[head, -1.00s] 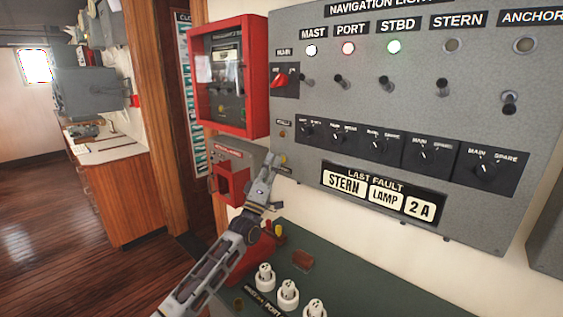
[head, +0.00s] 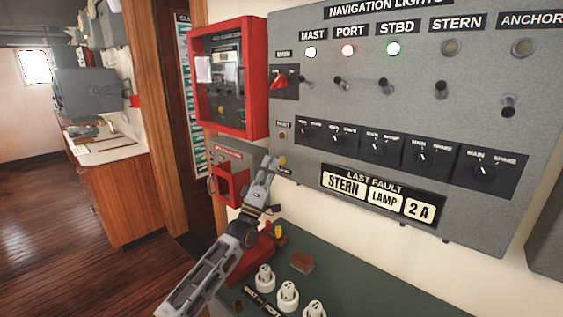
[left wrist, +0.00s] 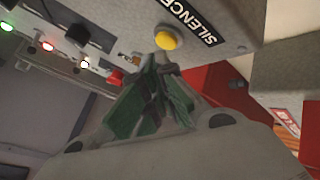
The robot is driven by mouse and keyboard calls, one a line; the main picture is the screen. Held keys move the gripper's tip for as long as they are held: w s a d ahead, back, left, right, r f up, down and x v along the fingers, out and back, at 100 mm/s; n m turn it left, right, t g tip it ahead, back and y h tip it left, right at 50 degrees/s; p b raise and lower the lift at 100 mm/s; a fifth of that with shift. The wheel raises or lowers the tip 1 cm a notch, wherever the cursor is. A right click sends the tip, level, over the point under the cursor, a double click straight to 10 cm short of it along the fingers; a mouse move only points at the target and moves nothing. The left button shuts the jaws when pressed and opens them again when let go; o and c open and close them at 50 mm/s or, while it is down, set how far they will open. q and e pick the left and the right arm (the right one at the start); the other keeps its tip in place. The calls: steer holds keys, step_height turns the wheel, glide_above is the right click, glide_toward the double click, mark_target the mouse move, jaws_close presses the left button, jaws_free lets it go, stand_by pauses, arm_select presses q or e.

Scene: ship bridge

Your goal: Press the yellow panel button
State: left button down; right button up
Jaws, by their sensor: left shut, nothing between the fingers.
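The yellow button (head: 282,160) sits at the lower left corner of the grey navigation lights panel (head: 300,165). In the left wrist view the yellow button (left wrist: 168,40) is round and domed, beside a black SILENCE label (left wrist: 187,22). My left gripper (head: 271,162) is shut and empty, its tips just left of the button in the head view. In the left wrist view the green-padded fingers (left wrist: 158,68) point at the button, with their tips very close to its edge. I cannot tell whether they touch it. My right gripper is not in view.
A red-framed box (head: 228,75) and a smaller grey box with a red front (head: 232,183) are on the wall left of the panel. Below, a dark green console (head: 350,275) carries several white plugs (head: 288,292). Toggle switches (head: 386,86) project from the panel.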

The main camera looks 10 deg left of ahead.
arm_select(q)
steer(key=s+a+p, duration=0.1)
steer(key=s, duration=0.1)
steer(key=s+a+p, duration=0.1)
steer(key=s+a, duration=0.1)
steer(key=shift+s, duration=0.2)
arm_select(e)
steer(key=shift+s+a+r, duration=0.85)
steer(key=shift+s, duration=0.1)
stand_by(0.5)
